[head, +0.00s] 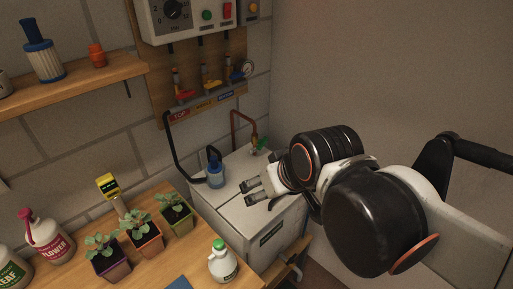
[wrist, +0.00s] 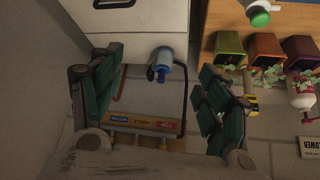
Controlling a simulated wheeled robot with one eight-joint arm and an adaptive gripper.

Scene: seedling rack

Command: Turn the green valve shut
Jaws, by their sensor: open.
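The green valve (head: 259,144) sits on a copper pipe (head: 236,118) at the back of the white tank (head: 284,223) in the head view. My gripper (head: 251,192) is open and empty above the tank's top, in front of the valve and apart from it. In the wrist view my gripper's two green-padded fingers (wrist: 157,70) are spread wide with nothing gripped between them. I cannot make out the valve in the wrist view; the left finger may hide it.
A blue pump (head: 215,173) with a black hose stands on the tank, left of my gripper. Potted seedlings (head: 146,237) and a white jug (head: 222,262) stand on the wooden bench. A wall panel has several small valves (head: 211,82). The wall right of the tank is bare.

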